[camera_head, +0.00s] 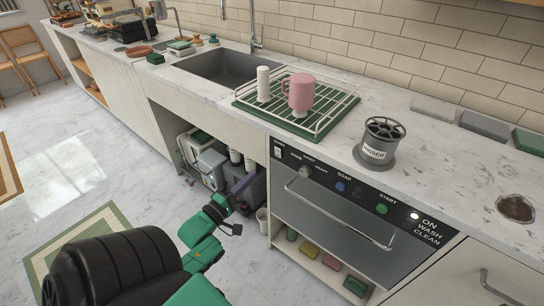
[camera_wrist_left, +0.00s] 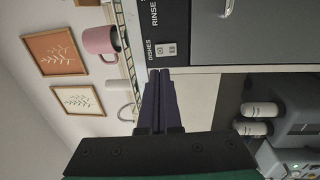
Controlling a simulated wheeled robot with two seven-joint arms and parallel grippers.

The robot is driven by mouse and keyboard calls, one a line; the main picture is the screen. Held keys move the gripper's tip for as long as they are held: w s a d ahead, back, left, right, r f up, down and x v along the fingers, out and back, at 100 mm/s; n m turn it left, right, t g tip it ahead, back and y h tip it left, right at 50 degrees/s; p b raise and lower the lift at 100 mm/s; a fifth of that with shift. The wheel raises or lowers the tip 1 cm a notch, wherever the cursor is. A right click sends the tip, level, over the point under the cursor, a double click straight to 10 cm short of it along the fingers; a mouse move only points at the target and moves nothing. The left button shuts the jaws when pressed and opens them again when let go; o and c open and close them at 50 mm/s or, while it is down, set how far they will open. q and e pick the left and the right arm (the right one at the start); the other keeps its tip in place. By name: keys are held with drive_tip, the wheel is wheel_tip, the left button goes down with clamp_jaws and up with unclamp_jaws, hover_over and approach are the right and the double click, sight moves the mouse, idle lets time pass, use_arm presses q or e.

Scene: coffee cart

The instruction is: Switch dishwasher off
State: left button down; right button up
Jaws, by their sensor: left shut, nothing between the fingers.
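The dishwasher (camera_head: 335,222) is built in under the counter, with a dark control panel along its top edge. A small white rocker switch (camera_head: 278,151) sits at the panel's left end; it also shows in the left wrist view (camera_wrist_left: 166,50), beside the word DISHES. The light (camera_head: 414,215) beside the word ON glows white. My left gripper (camera_head: 252,173) is shut and empty, below and left of the switch. In the left wrist view its dark fingertips (camera_wrist_left: 160,73) point towards the switch, with a small gap in the picture. My right gripper is not in view.
The panel also carries a dial (camera_head: 305,171), a blue SOAP button (camera_head: 340,186) and a green START button (camera_head: 381,208). The door handle (camera_head: 335,215) sticks out below. A rack (camera_head: 335,115) with a pink mug (camera_head: 300,93) stands on the counter above.

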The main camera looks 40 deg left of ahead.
sight(278, 150)
use_arm(q)
drive_tip(key=w, duration=0.7)
drive_tip(key=w+r, duration=0.1)
drive_tip(key=w, duration=0.2)
drive_tip(key=shift+w+a+r, duration=0.1)
drive_tip(key=shift+w, duration=0.3)
